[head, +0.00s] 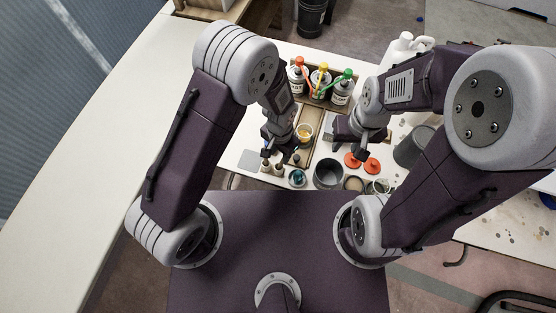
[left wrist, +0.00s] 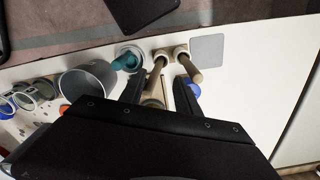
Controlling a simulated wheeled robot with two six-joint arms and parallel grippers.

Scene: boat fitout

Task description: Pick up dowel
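Wooden dowels stand in a small holder on the white table; in the head view one dowel (head: 265,163) shows just below my left gripper (head: 279,153). In the left wrist view, one dowel (left wrist: 156,76) lies between the two open fingers of my left gripper (left wrist: 160,88), and a second dowel (left wrist: 189,69) stands beside it, outside the fingers. I see a gap around the nearer dowel; contact cannot be told. My right gripper (head: 350,150) is over the table to the right, its fingers apart and nothing seen between them.
A grey cup (head: 327,173) and a teal-topped item (head: 297,177) stand close to the dowels. Bottles with coloured tops (head: 321,80) stand in a wooden tray behind. Orange lids (head: 353,160) lie near my right gripper. A grey square (left wrist: 207,49) lies beside the dowels.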

